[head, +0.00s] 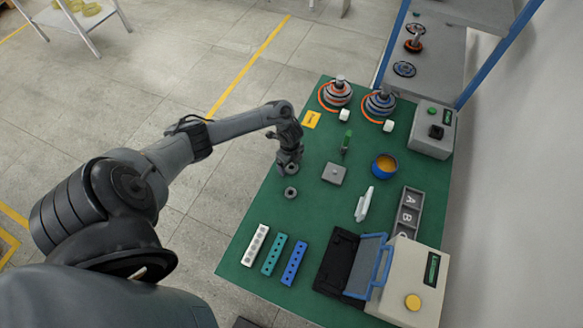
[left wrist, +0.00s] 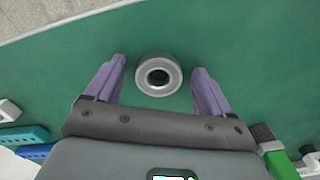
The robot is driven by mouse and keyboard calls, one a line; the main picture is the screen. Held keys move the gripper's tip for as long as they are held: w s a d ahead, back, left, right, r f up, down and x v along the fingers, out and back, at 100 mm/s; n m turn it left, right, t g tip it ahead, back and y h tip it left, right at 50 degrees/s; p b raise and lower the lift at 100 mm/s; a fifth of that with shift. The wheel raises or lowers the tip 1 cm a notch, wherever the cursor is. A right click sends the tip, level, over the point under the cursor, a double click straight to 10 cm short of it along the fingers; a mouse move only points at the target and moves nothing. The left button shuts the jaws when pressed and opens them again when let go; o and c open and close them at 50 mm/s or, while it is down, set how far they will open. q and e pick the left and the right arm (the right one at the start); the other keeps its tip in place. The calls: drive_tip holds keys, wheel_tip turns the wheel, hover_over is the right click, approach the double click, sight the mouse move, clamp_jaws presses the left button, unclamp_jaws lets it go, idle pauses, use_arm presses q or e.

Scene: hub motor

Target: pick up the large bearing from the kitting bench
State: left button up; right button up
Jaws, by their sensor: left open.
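A grey ring-shaped bearing (left wrist: 159,75) with a dark central hole lies flat on the green bench in the left wrist view. My left gripper (left wrist: 158,88) is open, with its two purple-grey fingers on either side of the bearing and a visible gap to each. I cannot tell surely which is larger. My right gripper is not in view.
The green bench (head: 255,235) also holds a square grey plate (head: 334,173), a blue cup (head: 385,166), white, teal and blue strips (head: 274,254), a lettered tray (head: 408,212) and a beige tester (head: 412,285). Coiled motor parts (head: 336,93) stand at the back.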

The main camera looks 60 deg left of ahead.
use_arm(q)
drive_tip(key=c, duration=1.2)
drive_tip(key=shift+r, duration=0.1)
